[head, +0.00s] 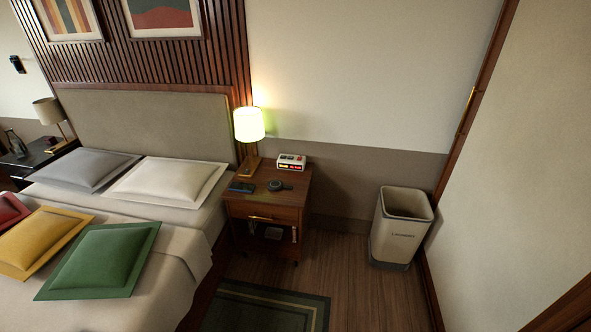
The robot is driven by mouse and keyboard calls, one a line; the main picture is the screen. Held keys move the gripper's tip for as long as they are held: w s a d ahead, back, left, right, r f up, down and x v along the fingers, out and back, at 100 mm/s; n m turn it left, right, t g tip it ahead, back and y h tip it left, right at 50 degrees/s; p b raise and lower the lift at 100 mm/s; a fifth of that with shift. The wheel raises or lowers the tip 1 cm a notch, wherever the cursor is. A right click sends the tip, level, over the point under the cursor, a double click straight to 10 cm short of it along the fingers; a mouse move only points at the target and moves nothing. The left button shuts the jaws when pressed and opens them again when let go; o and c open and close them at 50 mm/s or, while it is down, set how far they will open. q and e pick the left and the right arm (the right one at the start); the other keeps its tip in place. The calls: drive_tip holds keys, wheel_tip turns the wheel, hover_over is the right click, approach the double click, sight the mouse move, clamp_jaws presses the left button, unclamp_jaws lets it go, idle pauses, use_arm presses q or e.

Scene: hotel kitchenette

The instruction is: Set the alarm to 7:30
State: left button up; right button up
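A small white alarm clock (291,162) stands on the wooden nightstand (266,211) to the right of the bed. Its dark front has small glowing red and yellow-green displays. The digits are too small to read. Neither of my grippers shows in the head view.
A lit lamp (249,126), a dark blue flat item (242,187) and a dark round item (277,185) share the nightstand top. The bed (188,218) with pillows fills the left. A laundry bin (398,240) stands at right. Wooden floor and a green rug (262,309) lie clear in front.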

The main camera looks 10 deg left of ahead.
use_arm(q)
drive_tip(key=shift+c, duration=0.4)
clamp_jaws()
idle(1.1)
